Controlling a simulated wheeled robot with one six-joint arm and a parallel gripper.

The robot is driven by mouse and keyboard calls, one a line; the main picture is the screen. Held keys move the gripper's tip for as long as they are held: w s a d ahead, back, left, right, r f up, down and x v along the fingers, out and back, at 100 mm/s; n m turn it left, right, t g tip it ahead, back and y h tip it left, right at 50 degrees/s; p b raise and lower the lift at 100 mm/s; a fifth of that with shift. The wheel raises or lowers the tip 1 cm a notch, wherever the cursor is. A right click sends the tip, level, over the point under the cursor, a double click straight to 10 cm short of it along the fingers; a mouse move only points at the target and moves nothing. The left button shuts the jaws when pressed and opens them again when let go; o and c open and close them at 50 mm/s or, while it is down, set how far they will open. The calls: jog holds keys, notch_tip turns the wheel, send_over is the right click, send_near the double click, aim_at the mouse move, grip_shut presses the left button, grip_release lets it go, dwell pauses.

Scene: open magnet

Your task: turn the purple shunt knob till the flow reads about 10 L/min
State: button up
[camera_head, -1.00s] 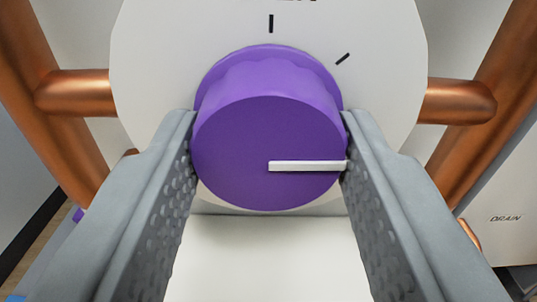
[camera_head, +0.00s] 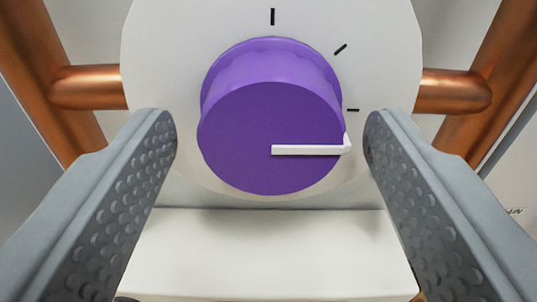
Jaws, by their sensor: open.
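The purple shunt knob (camera_head: 265,120) sits in the middle of a round white dial plate (camera_head: 160,60) with black tick marks. Its white pointer line (camera_head: 305,150) points to the right, near the right-hand tick. My gripper (camera_head: 270,135) is open, with one grey finger on each side of the knob. A gap shows between each finger and the knob, and the knob is not held. No flow reading is in view.
Copper pipes run down both sides, with short stubs at the left (camera_head: 88,88) and right (camera_head: 455,90) of the dial plate. A white block (camera_head: 265,250) lies below the knob.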

jog(key=s, duration=1.7)
jog(key=shift+w, duration=0.1)
jog(key=w+d+r+m+y, duration=0.15)
jog(key=w+r, duration=0.25)
jog(key=r, duration=0.4)
jog(key=w+d+r+m+h, duration=0.1)
jog(key=w+d+r, duration=0.2)
jog(key=r, duration=0.4)
jog(key=d+r+y, duration=0.1)
jog(key=d+r, duration=0.3)
jog(key=r, duration=0.5)
jog(key=d+r+y, duration=0.1)
jog(key=d+r, duration=0.4)
jog(key=r, duration=0.4)
jog(key=s+d+r+n+h, duration=0.1)
jog(key=s+d+r, duration=0.8)
jog(key=s+r, duration=0.2)
jog(key=s+d+r+n+h, duration=0.1)
jog(key=s+d+r, duration=0.8)
jog(key=s+r, duration=0.3)
jog(key=shift+s+g, duration=0.3)
jog(key=shift+s, duration=0.8)
jog(key=shift+h, duration=0.25)
